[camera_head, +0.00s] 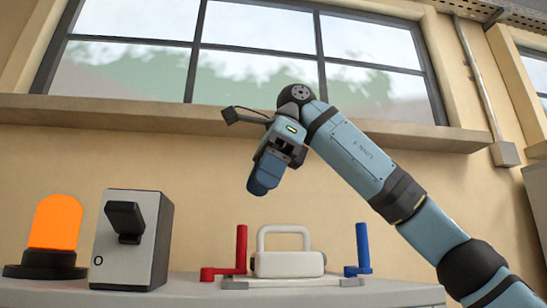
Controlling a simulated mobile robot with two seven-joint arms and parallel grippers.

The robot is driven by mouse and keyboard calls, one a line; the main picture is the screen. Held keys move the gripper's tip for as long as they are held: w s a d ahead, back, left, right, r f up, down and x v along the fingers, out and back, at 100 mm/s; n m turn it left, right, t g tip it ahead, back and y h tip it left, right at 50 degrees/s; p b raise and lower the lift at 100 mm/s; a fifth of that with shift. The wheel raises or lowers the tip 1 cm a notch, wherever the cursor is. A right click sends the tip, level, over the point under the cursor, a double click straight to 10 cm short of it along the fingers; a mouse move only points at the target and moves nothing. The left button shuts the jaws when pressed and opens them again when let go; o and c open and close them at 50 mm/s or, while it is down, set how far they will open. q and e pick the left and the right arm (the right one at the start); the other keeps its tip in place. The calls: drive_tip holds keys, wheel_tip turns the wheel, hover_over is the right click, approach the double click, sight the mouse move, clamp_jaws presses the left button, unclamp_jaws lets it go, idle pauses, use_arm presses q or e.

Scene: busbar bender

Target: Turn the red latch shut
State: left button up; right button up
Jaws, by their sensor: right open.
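The red latch (241,252) stands at the left of a white cover with a loop handle (288,262). Its upright bar points up, and a short red foot runs left from its base. A blue latch (363,250) stands upright at the right of the cover. My right gripper (264,182) hangs in the air above and slightly right of the red latch, clearly apart from it and pointing down. It is open, and nothing shows in it. My left gripper is out of view.
A grey switch box (152,240) with a black lever and an orange lamp (56,223) stand left of the latch. All rest on a grey cabinet top (190,291). A window sill (190,112) juts from the wall behind. Space between the latch and the gripper is clear.

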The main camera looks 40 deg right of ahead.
drive_tip(key=v, duration=0.5)
drive_tip(key=shift+s, duration=0.1)
idle(0.6)
